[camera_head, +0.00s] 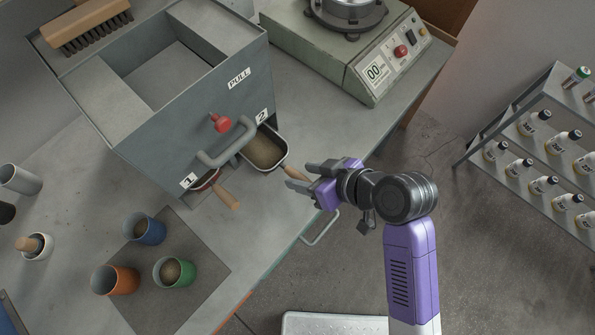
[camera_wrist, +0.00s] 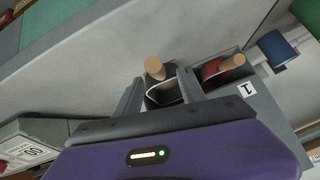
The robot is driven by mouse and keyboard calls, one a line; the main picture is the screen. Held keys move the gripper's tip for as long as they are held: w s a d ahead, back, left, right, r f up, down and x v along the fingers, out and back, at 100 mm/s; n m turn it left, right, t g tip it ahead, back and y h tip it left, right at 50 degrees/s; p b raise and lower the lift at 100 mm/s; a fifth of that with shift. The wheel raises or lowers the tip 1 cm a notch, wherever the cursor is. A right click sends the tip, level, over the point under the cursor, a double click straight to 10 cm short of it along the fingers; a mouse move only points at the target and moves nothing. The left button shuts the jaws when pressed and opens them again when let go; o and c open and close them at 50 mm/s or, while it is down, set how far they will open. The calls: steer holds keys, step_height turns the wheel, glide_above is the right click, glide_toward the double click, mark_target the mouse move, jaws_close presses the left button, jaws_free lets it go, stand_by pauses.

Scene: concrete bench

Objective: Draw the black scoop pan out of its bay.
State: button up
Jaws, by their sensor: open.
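The black scoop pan (camera_head: 284,160) sits partly out of bay 2 of a grey cabinet, with brown granular material inside. In the wrist view, the dark pan (camera_wrist: 163,98) and its round wooden handle (camera_wrist: 155,68) lie between my finger tips. My gripper (camera_head: 298,175) is open beside the pan's front end, with the handle largely between its fingers in the head view. In the wrist view, my gripper (camera_wrist: 159,78) has a finger on each side of the handle. Whether either finger touches it I cannot tell.
A red pan (camera_wrist: 210,70) with a wooden handle (camera_head: 226,197) sits in bay 1. A grey pull handle (camera_head: 226,143) and red knob (camera_head: 220,122) project from the cabinet (camera_head: 150,135). Blue (camera_head: 150,230), orange (camera_head: 122,281) and green (camera_head: 180,273) cups stand lower left.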

steer(key=shift+v, duration=2.2)
steer(key=w+d+r+m+t, duration=0.3)
steer(key=w+r+t, duration=0.1)
steer(key=w+t, duration=0.15)
steer(key=s+d+r+m+t+h, duration=0.2)
steer(key=d+m+t+h, duration=0.1)
steer(key=d, duration=0.3)
steer(key=s+d+r+m+h, duration=0.1)
steer(key=s+d, duration=0.3)
steer(key=s, duration=0.9)
steer(key=s+d+r+m+t+h, duration=0.1)
steer(key=s+d+h, duration=0.2)
steer(key=s, duration=0.9)
steer(key=shift+s+d+m+h, duration=0.3)
steer(key=shift+s+d+h, duration=0.1)
steer(key=shift+d, duration=0.3)
steer(key=shift+t, duration=0.25)
